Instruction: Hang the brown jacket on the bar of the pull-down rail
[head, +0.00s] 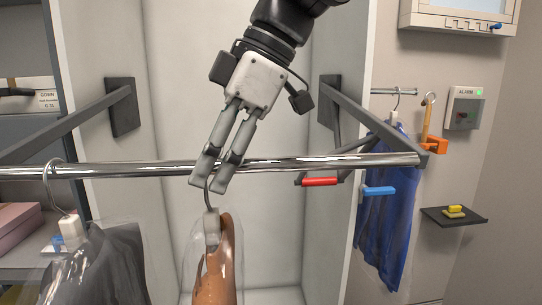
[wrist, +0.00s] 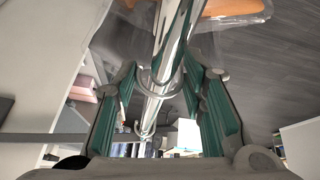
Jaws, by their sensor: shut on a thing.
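The brown jacket (head: 216,275), in a clear cover, hangs upright below my gripper (head: 210,182). My gripper is shut on its hanger hook, with the fingertips right at the chrome bar (head: 320,163) of the pull-down rail. In the wrist view the bar (wrist: 168,50) runs between the fingers of my gripper (wrist: 158,88), and a curved hook (wrist: 157,82) crosses it there. An orange-brown part of the jacket (wrist: 232,7) shows at the top edge. The fingers hide part of the hook, so I cannot tell whether its weight rests on the bar.
A dark covered garment (head: 100,265) hangs on the bar at left. Dark rail arms (head: 375,125) hold the bar at both sides. A red handle (head: 320,182) is below the bar. A blue garment (head: 385,215) hangs at right. The bar's middle right is clear.

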